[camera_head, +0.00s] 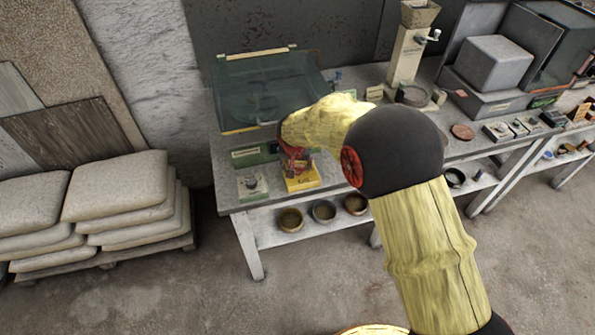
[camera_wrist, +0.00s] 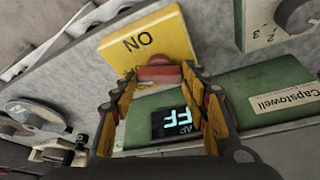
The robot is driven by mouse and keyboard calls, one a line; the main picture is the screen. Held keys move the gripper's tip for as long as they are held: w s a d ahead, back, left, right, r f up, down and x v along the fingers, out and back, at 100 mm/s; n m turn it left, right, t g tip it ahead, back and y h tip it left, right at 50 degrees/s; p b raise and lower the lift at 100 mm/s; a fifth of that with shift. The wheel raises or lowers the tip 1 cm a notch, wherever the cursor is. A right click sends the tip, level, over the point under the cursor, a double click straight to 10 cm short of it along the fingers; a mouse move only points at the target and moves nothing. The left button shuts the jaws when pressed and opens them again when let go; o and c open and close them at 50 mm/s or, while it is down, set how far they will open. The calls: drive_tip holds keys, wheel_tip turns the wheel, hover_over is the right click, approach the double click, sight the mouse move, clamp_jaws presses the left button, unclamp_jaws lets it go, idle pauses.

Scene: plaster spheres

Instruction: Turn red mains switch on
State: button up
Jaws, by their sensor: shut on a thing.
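The yellow switch box (camera_head: 304,182) stands at the front left of the workbench, and its face (camera_wrist: 150,44) reads ON, upside down, in the wrist view. The red mains switch (camera_wrist: 158,74) is a small red handle at the edge of this yellow face. My gripper (camera_wrist: 160,84) has its two fingers on either side of the red handle, shut on it. In the head view my gripper (camera_head: 296,161) is over the back of the yellow box, and it hides most of the switch there.
A green unit (camera_wrist: 265,95) labelled Capstowell, with a lit display (camera_wrist: 176,116), lies close to my fingers. A glass-sided tank (camera_head: 262,92) is behind. Bowls (camera_head: 323,211) sit on the lower shelf.

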drive_tip(key=shift+a+f+m+h+b, duration=0.15)
drive_tip(key=shift+f+m+h+b, duration=0.2)
drive_tip(key=shift+m+b, duration=0.75)
drive_tip(key=m+h+b, duration=0.1)
drive_tip(key=m+b, duration=0.1)
drive_tip(key=shift+r+b, duration=0.2)
drive_tip(key=shift+b, duration=0.15)
drive_tip(key=m+g+h+b, duration=0.1)
drive_tip(key=m, duration=0.2)
drive_tip(key=shift+r, duration=0.1)
drive_tip(key=shift+w+a+m+g+h, duration=0.1)
drive_tip(key=shift+m+g+h, duration=0.35)
drive_tip(key=shift+m, duration=1.15)
drive_tip(key=o, duration=1.2)
drive_tip(key=shift+c, duration=0.2)
drive_tip(key=shift+r, duration=0.15)
drive_tip(key=v, duration=0.7)
